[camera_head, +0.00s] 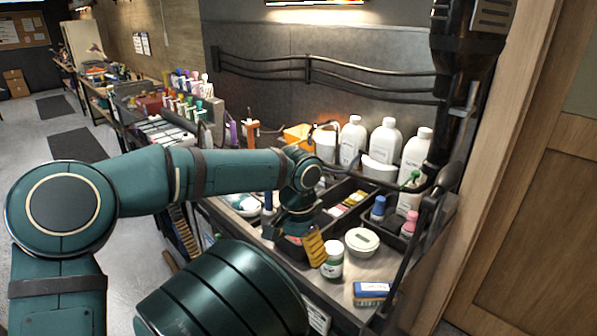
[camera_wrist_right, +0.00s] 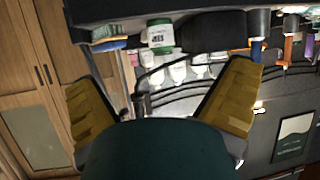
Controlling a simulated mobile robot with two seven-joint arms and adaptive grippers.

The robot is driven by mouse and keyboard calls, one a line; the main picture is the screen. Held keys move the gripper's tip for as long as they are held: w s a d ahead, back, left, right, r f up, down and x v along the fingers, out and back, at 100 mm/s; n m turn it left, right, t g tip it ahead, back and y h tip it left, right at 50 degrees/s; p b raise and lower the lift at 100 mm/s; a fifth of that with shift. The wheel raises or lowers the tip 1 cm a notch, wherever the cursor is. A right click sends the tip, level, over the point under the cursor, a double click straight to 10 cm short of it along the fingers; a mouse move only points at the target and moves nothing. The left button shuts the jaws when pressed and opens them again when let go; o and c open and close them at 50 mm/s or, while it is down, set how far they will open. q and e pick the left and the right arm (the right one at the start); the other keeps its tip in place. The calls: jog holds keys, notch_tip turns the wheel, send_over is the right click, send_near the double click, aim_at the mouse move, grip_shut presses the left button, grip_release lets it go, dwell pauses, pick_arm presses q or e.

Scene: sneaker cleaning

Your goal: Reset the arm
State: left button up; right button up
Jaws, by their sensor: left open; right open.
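My left arm reaches in from the left in the head view. My left gripper (camera_head: 314,246) hangs over the bench, fingers down, beside a small white jar with a green label (camera_head: 332,262). One yellow finger pad shows clearly, and no object shows in its grip. My right gripper (camera_wrist_right: 165,88) is open in the right wrist view, with its two yellow fingers wide apart and nothing between them. The green-labelled jar also shows beyond it, upside down (camera_wrist_right: 159,34). The right gripper cannot be made out in the head view.
A round white container (camera_head: 362,241) and a blue-topped brush (camera_head: 371,290) are at the bench's front right. White bottles (camera_head: 352,140) line the back. A black tray (camera_head: 345,190) holds small items. A wooden cabinet (camera_head: 530,200) stands at right. Open floor (camera_head: 125,230) lies at left.

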jog(key=w+d+f+n+g+y, duration=0.25)
jog(key=d+f+y, duration=0.35)
jog(key=d+f, duration=0.55)
pick_arm(q)
jog(key=s+f+n+g+h, duration=0.15)
jog(key=s+f, duration=0.25)
jog(key=f, duration=0.6)
jog(key=s+f+n+h, duration=0.3)
jog(key=s+f, duration=0.1)
jog(key=f, duration=0.6)
jog(key=s+a+f+n+t+b, duration=0.2)
jog(key=s+a+f+n, duration=0.4)
jog(key=s+a+f, duration=0.3)
notch_tip(320, 180, down, 3)
jog(key=shift+s+a+r+t+y, duration=0.2)
jog(key=shift+a+t+y, duration=0.15)
jog(key=shift+t, duration=0.4)
pick_arm(e)
jog(key=s+d+f+n+g+y, duration=0.2)
jog(key=s+d+f+g+y, duration=0.2)
jog(key=s, duration=0.8)
notch_tip(320, 180, down, 3)
jog(key=shift+s+d+r+n+g+y, duration=0.15)
jog(key=shift+s+n+g+y, duration=0.25)
jog(key=shift+g+y, duration=0.6)
